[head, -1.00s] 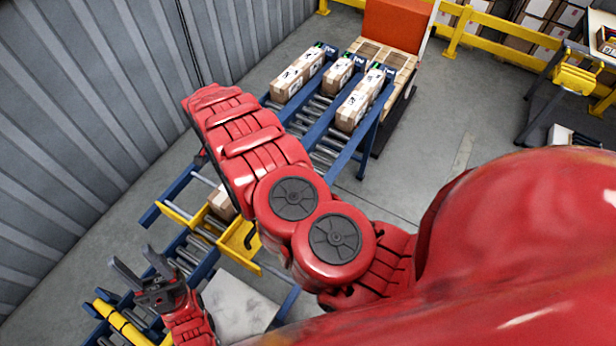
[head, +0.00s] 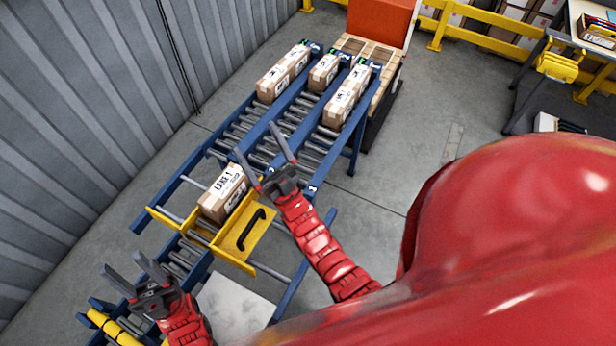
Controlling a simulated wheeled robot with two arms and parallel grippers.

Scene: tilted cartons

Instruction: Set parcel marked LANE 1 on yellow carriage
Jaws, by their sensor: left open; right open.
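The brown parcel marked LANE 1 (head: 222,194) sits on the yellow carriage (head: 240,242), its label readable on top. It looks slightly askew to the carriage. The carriage has a yellow plate with a black handle on the parcel's right side and a yellow edge at its left. My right gripper (head: 255,141) is open and empty, above and to the right of the parcel, apart from it in the picture. My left gripper (head: 122,263) is open and empty at the lower left, over the lower rollers and clear of the parcel.
Blue roller lanes (head: 290,120) run up behind the carriage, with several brown parcels (head: 345,98) at their far ends. A yellow bar (head: 110,328) lies at lower left. A grey wall stands left; open floor lies right.

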